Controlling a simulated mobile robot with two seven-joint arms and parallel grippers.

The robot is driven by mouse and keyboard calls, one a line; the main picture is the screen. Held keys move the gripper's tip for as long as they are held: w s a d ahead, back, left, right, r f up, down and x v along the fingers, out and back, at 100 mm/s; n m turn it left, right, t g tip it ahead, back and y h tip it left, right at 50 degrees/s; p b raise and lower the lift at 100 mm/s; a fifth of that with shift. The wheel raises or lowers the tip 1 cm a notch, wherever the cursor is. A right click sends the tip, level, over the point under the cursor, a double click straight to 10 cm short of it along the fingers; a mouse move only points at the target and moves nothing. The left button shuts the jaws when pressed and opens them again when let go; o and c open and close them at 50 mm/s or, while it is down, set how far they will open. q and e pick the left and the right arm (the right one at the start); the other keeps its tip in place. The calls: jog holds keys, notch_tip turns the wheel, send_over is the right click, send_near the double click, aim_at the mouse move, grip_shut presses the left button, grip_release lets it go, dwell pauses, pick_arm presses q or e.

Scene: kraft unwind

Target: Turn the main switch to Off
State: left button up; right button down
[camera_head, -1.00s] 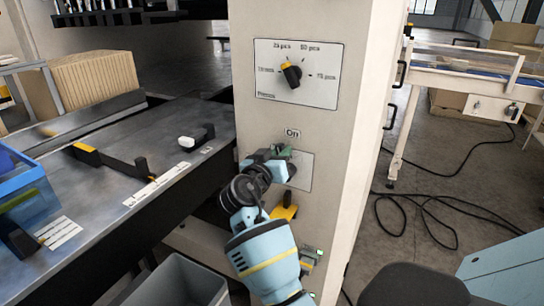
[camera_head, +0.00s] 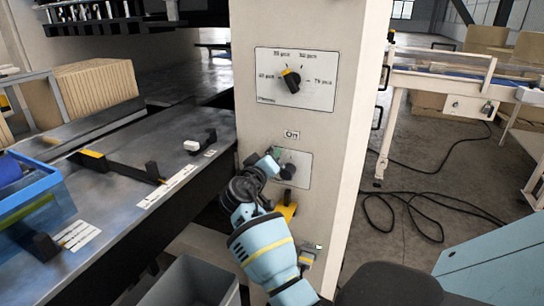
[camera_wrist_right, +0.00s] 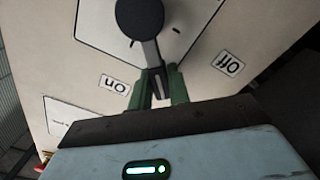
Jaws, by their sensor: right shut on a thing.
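The main switch is a black round knob (camera_wrist_right: 140,19) with a grey lever, on a pale plate (camera_head: 303,168) on the cream machine column. In the right wrist view its lever points between the "On" label (camera_wrist_right: 114,84) and the "Off" label (camera_wrist_right: 228,66). My right gripper (camera_wrist_right: 156,88) has its green fingers on both sides of the lever's end, shut on it. In the head view the right gripper (camera_head: 279,164) is at the plate, below the "On" label (camera_head: 292,134), and partly covers the switch. My left gripper is not in view.
A selector dial (camera_head: 291,82) sits above the switch and a yellow-black part (camera_head: 286,212) below it. A metal table (camera_head: 110,165) with a blue bin (camera_head: 38,195) is at left. A grey bin (camera_head: 192,284) stands below. Cables (camera_head: 430,212) lie on the floor at right.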

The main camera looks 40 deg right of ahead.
jog(key=f+n, duration=0.1)
jog(key=n, duration=0.2)
jog(key=w+f+n, duration=0.1)
jog(key=f+n, duration=0.1)
jog(key=n, duration=0.1)
jog(key=w+f+n+p, duration=0.1)
jog(key=n, duration=0.2)
jog(key=shift+a+f, duration=0.35)
jog(key=shift+f+n, duration=0.15)
jog(key=shift+n, duration=0.25)
jog(key=c, duration=1.3)
grip_release()
jog(key=shift+a, duration=0.15)
jog(key=v, duration=0.7)
jog(key=shift+s+a, duration=0.2)
